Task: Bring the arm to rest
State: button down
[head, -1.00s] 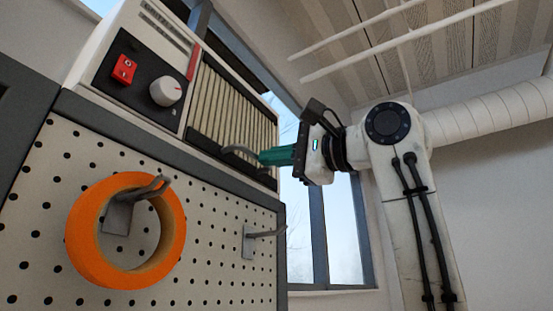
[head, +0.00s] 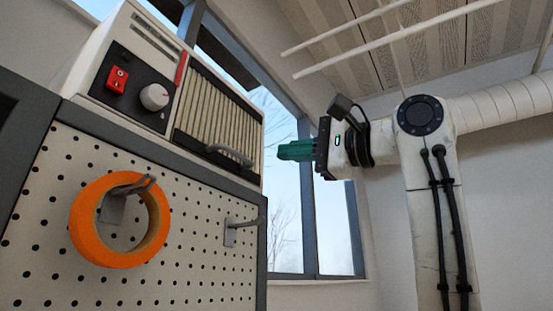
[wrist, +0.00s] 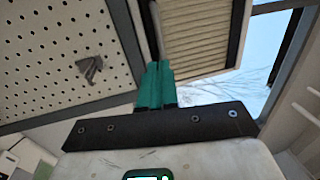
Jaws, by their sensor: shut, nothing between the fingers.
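My gripper (head: 280,151) is shut and empty, with green fingers pointing left in the head view. It hangs in the air to the right of the white machine (head: 88,72), apart from it, in front of the window. In the wrist view the green fingers of my gripper (wrist: 156,66) lie side by side, with nothing between them.
The machine has a ribbed panel (head: 215,112) and a grey handle (head: 232,154), and stands on a cabinet with a pegboard side (head: 195,215). An orange ring (head: 88,245) hangs on one hook; another hook (head: 232,232) is empty. Window (head: 335,225) behind.

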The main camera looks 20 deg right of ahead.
jog(key=shift+b+v, duration=0.85)
jog(key=shift+v, duration=1.85)
jog(key=shift+f, duration=0.1)
